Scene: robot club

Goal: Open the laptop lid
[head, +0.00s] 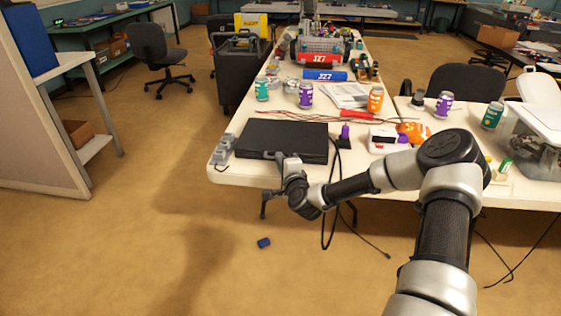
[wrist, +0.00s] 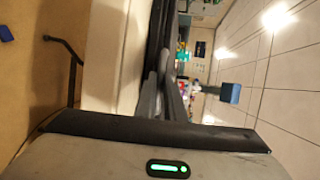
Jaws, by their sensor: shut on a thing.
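The black laptop (head: 283,139) lies flat on the near end of the white table, and its lid looks closed. My gripper (head: 281,158) is at the middle of its front edge, reaching in from the near side. In the wrist view, my gripper (wrist: 164,86) has its fingers at the dark edge of the laptop (wrist: 157,32), close together and shut on it. Whether they hold only the lid or the base too cannot be told. The fingertips are partly hidden in both views.
Grey parts (head: 222,146) sit left of the laptop. A blue block (head: 264,243) lies on the open floor in front.

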